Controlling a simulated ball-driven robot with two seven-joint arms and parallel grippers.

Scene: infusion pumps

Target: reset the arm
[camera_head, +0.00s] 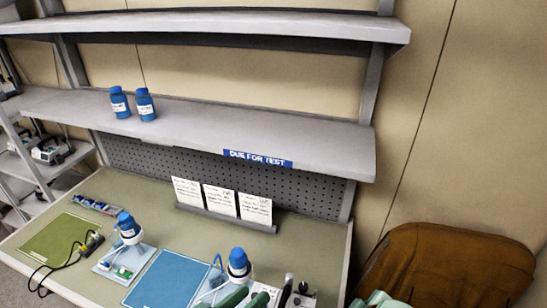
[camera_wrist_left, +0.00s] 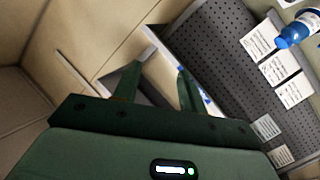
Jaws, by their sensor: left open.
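My left gripper (camera_head: 245,299) shows as dark green parts at the bottom edge of the head view, in front of a blue-capped bottle. In the left wrist view its two fingers (camera_wrist_left: 158,68) stand apart with nothing between them. The fingers point toward the shelving and wall panels. A blue bottle (camera_wrist_left: 292,35) is off to the right in that view, clear of the fingers. My right gripper cannot be made out. Most of the left arm is out of the head view.
The workbench (camera_head: 190,212) holds a green mat (camera_head: 52,240), a blue mat (camera_head: 165,283) and two inverted bottles, the left one (camera_head: 128,228) and the right one (camera_head: 238,265). Two blue bottles (camera_head: 146,104) stand on the shelf (camera_head: 215,125) above. A brown chair (camera_head: 445,265) stands right.

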